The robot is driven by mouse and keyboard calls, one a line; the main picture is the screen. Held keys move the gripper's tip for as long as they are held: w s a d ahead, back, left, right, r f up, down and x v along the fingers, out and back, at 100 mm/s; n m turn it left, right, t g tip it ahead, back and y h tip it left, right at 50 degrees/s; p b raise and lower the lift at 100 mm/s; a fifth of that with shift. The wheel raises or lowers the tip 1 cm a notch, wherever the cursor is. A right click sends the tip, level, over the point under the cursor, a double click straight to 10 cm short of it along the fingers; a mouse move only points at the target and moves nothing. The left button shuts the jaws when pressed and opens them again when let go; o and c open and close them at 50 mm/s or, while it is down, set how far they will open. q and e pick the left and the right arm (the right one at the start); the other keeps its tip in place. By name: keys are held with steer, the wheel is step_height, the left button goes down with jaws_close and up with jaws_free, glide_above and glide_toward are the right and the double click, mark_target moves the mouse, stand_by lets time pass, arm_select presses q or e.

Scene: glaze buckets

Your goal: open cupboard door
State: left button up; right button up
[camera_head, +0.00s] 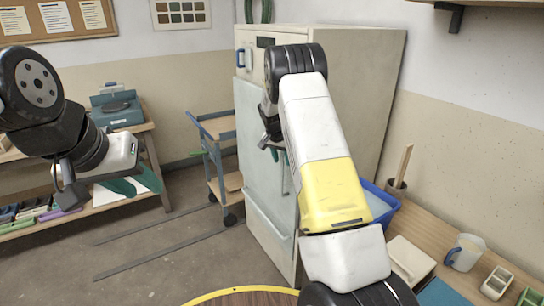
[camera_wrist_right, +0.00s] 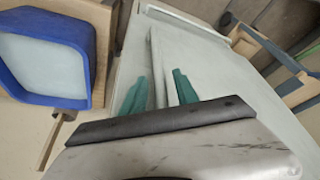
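The cupboard (camera_head: 355,70) is a tall cream cabinet with a pale blue-green door (camera_head: 252,125) on its front. The door looks shut. My right gripper (camera_wrist_right: 160,92) is at the door, with its green fingers apart on either side of a thin pale upright handle bar (camera_wrist_right: 157,65). A gap shows between the bar and the right finger; I cannot tell whether the left finger touches it. In the head view my right arm hides much of this handle. My left gripper (camera_head: 137,184) is open and empty, away from the cupboard at the left.
A blue trolley (camera_head: 215,130) stands left of the cupboard. A blue bin (camera_head: 380,203), also in the wrist view (camera_wrist_right: 88,55), sits on the wooden worktop (camera_head: 437,225) to the right. A white mug (camera_head: 465,253) stands there too. Floor (camera_head: 170,255) before the cupboard is clear.

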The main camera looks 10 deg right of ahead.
steer(key=shift+w+f, duration=0.15)
steer(key=shift+f, duration=0.2)
jaws_close()
stand_by(1.2)
